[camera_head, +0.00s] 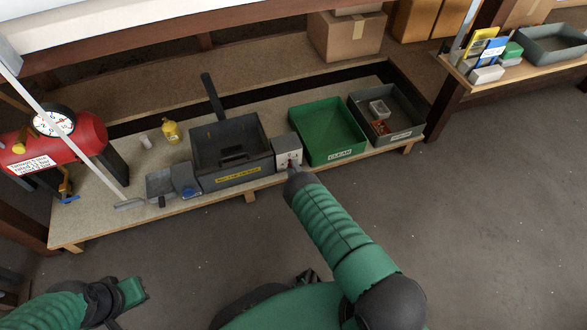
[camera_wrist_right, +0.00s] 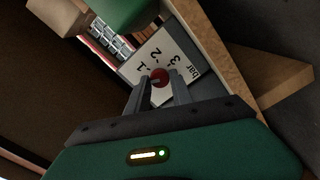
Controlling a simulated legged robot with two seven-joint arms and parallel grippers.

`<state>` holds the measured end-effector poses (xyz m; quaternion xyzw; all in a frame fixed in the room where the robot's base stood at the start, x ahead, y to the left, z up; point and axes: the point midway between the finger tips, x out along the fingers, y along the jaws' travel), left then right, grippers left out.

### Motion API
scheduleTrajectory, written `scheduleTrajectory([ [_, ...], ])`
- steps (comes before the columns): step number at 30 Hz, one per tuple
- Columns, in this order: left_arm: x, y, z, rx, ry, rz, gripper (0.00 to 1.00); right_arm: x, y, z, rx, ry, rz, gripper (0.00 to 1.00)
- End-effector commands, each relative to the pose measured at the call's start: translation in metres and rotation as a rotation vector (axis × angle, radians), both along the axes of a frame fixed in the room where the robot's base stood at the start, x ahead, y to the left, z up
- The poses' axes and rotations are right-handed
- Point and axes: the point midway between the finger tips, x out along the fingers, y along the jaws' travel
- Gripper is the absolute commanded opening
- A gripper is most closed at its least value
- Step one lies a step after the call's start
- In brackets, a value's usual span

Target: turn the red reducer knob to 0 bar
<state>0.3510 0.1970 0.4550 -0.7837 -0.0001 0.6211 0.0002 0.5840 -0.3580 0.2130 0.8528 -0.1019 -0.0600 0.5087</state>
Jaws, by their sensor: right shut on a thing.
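The red reducer knob (camera_wrist_right: 160,77) sits on a pale plate (camera_wrist_right: 178,58) marked 1, 2, 3 and bar. My right gripper (camera_wrist_right: 163,80) is shut on the knob, one finger on each side. Its pointer and the 0 mark cannot be made out. In the head view the small grey reducer box (camera_head: 287,146) stands on the low bench, and my right gripper (camera_head: 292,168) reaches its front, hiding most of the knob. My left gripper (camera_head: 132,292) is low at the left, away from the bench; its fingers cannot be made out.
A dark grey bin (camera_head: 231,180) with a yellow label is left of the box, and a green tray (camera_head: 328,157) right of it. A red tank (camera_head: 80,140) with a round gauge (camera_head: 54,121) stands at the far left. The floor in front is clear.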

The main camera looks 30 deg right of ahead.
Motion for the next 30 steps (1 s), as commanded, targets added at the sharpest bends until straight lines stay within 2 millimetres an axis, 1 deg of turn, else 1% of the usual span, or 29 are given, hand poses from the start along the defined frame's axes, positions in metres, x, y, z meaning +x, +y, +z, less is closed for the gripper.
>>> scheduleTrajectory([
  [1,0.0,0.0,0.0014,0.0,0.0,0.0,0.0,-0.0006,0.0024,-0.0015,-0.039,0.015,0.005,0.0],
  [9,0.0,0.0,0.0026,0.0,0.0,0.0,0.0,-0.0006,0.003,-0.0034,-0.264,0.07,0.007,0.0],
  [15,0.0,0.0,0.0023,0.0,0.0,0.0,0.0,-0.0009,0.0028,-0.0042,-0.386,0.1,0.006,0.0],
  [22,0.0,0.0,0.0018,0.0,0.0,0.0,0.0,-0.001,0.003,-0.005,-0.468,0.121,0.007,0.0],
  [30,0.0,0.0,0.0017,0.0,0.0,0.0,0.0,-0.0011,0.0033,-0.0055,-0.494,0.128,0.007,0.0],
])
